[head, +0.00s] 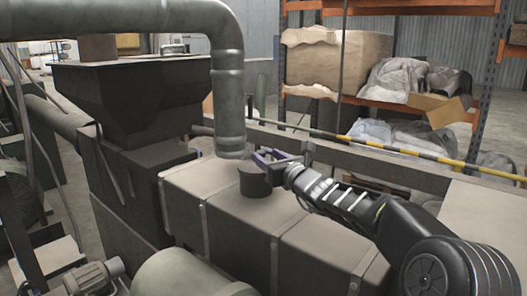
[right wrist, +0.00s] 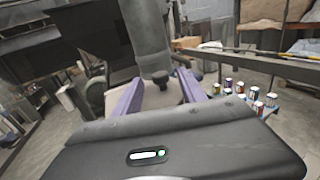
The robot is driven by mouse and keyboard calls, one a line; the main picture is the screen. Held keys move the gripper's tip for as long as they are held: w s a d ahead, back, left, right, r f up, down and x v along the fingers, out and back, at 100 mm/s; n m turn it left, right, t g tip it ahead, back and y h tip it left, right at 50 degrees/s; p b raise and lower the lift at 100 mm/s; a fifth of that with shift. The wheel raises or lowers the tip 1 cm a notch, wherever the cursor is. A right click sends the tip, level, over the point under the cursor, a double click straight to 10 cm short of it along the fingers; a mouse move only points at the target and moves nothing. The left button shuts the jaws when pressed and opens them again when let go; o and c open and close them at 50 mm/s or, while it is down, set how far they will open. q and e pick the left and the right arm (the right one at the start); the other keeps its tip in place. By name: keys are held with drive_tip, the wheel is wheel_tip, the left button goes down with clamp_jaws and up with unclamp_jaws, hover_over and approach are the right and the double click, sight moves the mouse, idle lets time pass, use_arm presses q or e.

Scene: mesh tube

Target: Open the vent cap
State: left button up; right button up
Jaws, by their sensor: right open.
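The vent cap, a short dark cylinder (head: 253,182), stands upright on top of the beige machine housing (head: 228,215), just right of the lower end of a thick grey pipe. My right gripper (head: 270,160) comes in from the right with its purple fingers at the cap's upper edge. In the right wrist view the two purple fingers (right wrist: 159,80) are spread apart. A small dark knob-like shape (right wrist: 161,76) shows between their tips; I cannot tell whether they touch it. My left gripper is in neither view.
The grey pipe (head: 229,95) rises close to the cap and bends left over the dark hopper (head: 130,95). A yellow and black bar (head: 400,150) runs behind the housing. Orange shelving with wrapped goods stands behind. Several cans (right wrist: 258,102) show at right in the wrist view.

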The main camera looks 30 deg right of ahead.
sight(263, 154)
drive_tip(key=shift+w+d+p, duration=0.15)
drive_tip(key=shift+w+p, duration=0.2)
drive_tip(key=shift+w, duration=1.15)
drive_tip(key=shift+c, duration=0.5)
clamp_jaws()
